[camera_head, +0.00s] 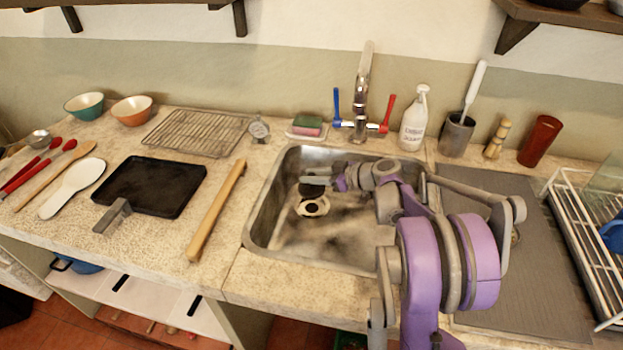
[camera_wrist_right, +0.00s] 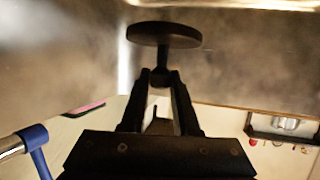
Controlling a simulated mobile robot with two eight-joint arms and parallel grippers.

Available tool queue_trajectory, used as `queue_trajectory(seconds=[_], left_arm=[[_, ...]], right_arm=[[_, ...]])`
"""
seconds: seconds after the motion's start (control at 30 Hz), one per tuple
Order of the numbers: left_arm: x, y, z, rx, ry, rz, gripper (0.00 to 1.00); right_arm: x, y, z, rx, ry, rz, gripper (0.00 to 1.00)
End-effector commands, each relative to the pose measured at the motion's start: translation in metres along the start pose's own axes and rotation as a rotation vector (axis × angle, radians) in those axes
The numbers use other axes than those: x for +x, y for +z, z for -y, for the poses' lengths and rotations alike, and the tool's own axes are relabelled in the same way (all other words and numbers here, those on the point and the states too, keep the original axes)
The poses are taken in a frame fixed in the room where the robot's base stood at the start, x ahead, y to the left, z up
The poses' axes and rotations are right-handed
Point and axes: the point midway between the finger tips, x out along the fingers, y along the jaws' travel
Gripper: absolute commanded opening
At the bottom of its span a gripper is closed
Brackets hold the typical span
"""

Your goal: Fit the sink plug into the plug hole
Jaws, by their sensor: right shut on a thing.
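The sink plug (camera_wrist_right: 164,34) is a black disc on a short stem. In the wrist view my right gripper (camera_wrist_right: 163,82) is shut on its stem, with the disc beyond the fingertips. In the head view my right gripper (camera_head: 317,175) reaches into the metal sink (camera_head: 300,245) from the right. The dark plug (camera_head: 310,190) shows just below its fingers, close to the plug hole (camera_head: 313,208), a pale ring with a dark centre. A gap between plug and hole cannot be judged. The hole cannot be made out in the wrist view. My left gripper is not in view.
A tap (camera_head: 362,95) with blue and red handles stands behind the sink. A sponge dish (camera_head: 306,131), a white bottle (camera_head: 414,120) and a grey utensil cup (camera_head: 457,135) line the back.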

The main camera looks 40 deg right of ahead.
Motion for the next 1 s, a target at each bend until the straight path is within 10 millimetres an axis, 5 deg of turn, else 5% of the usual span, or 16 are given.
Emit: queue_trajectory(seconds=[0.37, 1.0], left_arm=[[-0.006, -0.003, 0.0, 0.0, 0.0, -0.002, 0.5], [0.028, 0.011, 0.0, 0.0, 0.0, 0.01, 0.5]], right_arm=[[-0.003, -0.003, 0.0, 0.0, 0.0, -0.008, 0.0], [0.019, 0.049, 0.0, -0.001, 0.0, -0.007, 0.0]])
